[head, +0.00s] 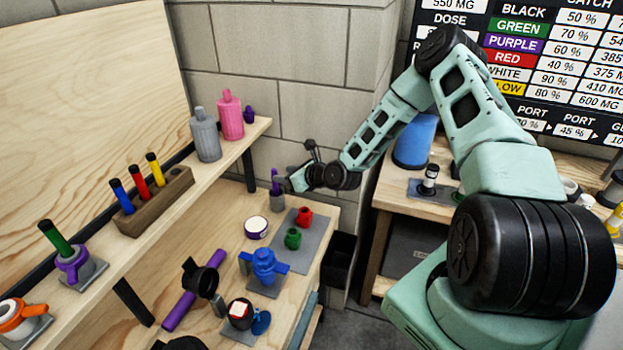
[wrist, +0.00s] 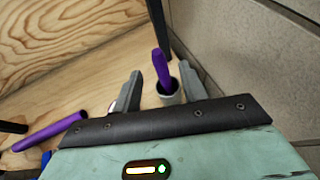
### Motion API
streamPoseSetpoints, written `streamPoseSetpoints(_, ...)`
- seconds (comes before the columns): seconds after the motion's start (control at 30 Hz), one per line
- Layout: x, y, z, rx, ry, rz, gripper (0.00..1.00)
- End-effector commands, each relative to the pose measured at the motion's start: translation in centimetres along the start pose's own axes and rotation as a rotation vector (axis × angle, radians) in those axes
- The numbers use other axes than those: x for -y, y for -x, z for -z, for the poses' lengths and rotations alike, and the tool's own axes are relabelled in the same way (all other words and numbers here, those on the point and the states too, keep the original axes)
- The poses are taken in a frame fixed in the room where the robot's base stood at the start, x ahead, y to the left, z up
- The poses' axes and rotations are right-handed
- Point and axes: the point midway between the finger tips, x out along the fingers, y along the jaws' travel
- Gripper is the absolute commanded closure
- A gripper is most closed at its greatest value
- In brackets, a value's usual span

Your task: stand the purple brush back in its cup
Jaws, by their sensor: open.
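The purple brush (wrist: 161,68) stands with its lower end in the mouth of a small grey cup (wrist: 171,95), leaning a little in the wrist view. In the head view the brush (head: 275,186) rises from the grey cup (head: 277,203) at the back of the lower bench, by the wall. My gripper (wrist: 161,84) is open, with one finger on each side of the brush and cup in the wrist view. I cannot tell whether either finger touches them. In the head view my gripper (head: 284,182) is right beside the brush, and its fingertips are hard to make out.
A purple tube (head: 180,311) lies on the lower bench (head: 215,240). A round white-topped tub (head: 257,227), a grey mat (head: 290,246) with red and green parts, and a blue valve (head: 264,265) stand nearby. The block wall (wrist: 255,50) is close on the right in the wrist view.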

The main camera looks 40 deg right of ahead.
Motion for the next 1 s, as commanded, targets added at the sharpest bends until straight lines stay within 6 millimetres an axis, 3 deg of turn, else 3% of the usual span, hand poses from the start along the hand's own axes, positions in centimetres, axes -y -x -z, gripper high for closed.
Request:
streamPoseSetpoints(0.3,0.1,7.4,0.2,0.000,-0.002,0.002,0.58)
streamPoseSetpoints(0.5,0.1,10.5,0.1,0.000,-0.001,0.002,0.58)
streamPoseSetpoints(0.87,-0.1,11.7,0.0,0.000,0.001,-0.002,0.58)
streamPoseSetpoints(1.0,-1.6,11.3,0.0,-0.044,0.105,-0.044,0.58)
